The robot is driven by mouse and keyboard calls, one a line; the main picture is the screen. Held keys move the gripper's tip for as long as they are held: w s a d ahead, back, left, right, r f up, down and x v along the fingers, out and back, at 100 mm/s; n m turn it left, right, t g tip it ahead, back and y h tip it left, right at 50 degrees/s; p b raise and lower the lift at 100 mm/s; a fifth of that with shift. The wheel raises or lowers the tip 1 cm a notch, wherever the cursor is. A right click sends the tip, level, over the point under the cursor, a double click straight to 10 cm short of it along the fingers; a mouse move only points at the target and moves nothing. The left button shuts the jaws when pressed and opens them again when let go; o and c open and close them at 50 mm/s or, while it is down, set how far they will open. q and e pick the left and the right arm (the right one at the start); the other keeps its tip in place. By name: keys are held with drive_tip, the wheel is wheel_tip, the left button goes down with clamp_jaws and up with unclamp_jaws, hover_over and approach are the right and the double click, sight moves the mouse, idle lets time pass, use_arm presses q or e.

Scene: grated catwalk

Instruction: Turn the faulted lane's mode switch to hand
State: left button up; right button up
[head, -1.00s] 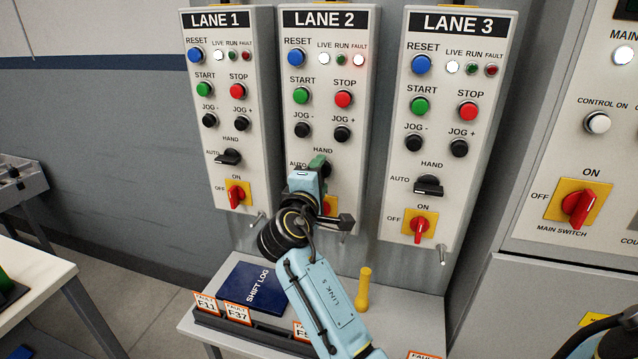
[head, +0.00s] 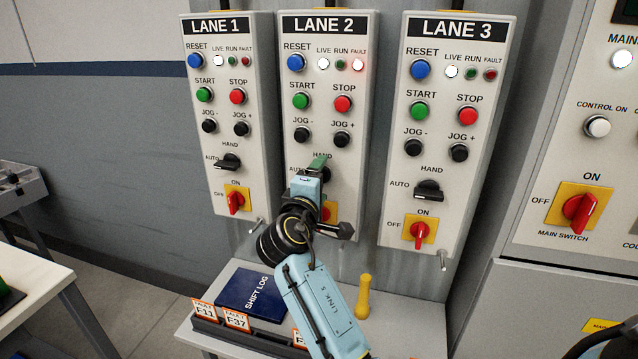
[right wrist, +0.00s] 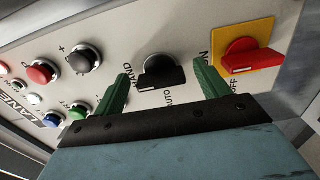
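The lane 2 panel (head: 358,40) has its FAULT lamp (head: 358,65) glowing red; the FAULT lamps of lanes 1 and 3 are dark. Its black mode switch (right wrist: 160,74) shows in the right wrist view, its handle lying toward the AUTO label. My right gripper (right wrist: 163,92) is open, with one green finger on the HAND side of the switch and the other on the side of the red switch. Contact cannot be told. In the head view my right gripper (head: 319,164) covers most of that switch. My left gripper is not in view.
Lane 1 (head: 262,190) and lane 3 (head: 480,180) panels flank it closely. A red rotary switch (right wrist: 250,58) sits beside the right finger. Below, a shelf (head: 400,320) holds a blue shift log (head: 245,290), fault tags (head: 236,320) and a yellow handle-shaped object (head: 363,297).

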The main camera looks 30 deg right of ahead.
drive_tip(key=v, duration=1.3)
drive_tip(key=shift+s+b, duration=0.15)
drive_tip(key=shift+b, duration=0.3)
drive_tip(key=shift+a, duration=0.1)
